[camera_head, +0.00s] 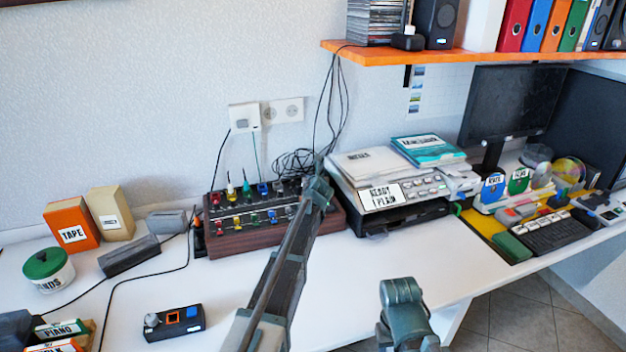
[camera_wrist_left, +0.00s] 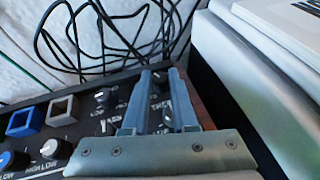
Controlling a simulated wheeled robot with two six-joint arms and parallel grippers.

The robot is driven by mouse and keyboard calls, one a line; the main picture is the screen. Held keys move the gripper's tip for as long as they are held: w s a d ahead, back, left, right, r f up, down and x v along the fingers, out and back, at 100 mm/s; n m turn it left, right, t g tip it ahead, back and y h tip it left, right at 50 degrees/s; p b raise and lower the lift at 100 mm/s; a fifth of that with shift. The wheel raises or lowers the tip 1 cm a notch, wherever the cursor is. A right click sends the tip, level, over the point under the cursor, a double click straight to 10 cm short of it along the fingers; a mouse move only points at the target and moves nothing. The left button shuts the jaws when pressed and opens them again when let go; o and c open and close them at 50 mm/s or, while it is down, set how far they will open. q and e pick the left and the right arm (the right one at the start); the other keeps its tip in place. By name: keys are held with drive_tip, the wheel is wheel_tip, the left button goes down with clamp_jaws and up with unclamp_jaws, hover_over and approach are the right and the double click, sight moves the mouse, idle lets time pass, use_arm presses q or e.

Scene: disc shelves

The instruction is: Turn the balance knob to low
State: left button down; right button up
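A dark mixer with wooden sides (camera_head: 225,243) stands on the white desk, with coloured knobs and switches in rows. My left gripper (camera_head: 318,185) is over its right end. In the left wrist view the two fingers of my left gripper (camera_wrist_left: 158,78) point down at the panel with a gap between them. A small dark knob with a pale mark (camera_wrist_left: 158,75) shows between the fingertips; contact cannot be told. Another knob (camera_wrist_left: 102,97) lies left of the fingers. I cannot read a balance label; the fingers hide part of the lettering. My right gripper (camera_head: 402,292) is low in front of the desk, its fingers unclear.
A printer with papers (camera_head: 385,185) stands close on the right of the mixer. Black cables (camera_wrist_left: 100,30) hang behind it. A small black box with a knob (camera_head: 174,322) lies front left. The desk in front of the printer is clear.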

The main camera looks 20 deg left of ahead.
use_arm(q)
drive_tip(key=shift+w+d+n+g+y, duration=0.1)
drive_tip(key=shift+n+g+y, duration=0.25)
drive_tip(key=shift+n+y, duration=0.2)
drive_tip(key=shift+w+d+n+g+y, duration=0.1)
drive_tip(key=shift+n+g+y, duration=0.3)
drive_tip(key=shift+y, duration=0.25)
drive_tip(key=shift+s+n+y, duration=0.15)
drive_tip(key=shift+n+y, duration=0.15)
drive_tip(key=shift+n, duration=0.25)
drive_tip(key=c, duration=1)
unclamp_jaws()
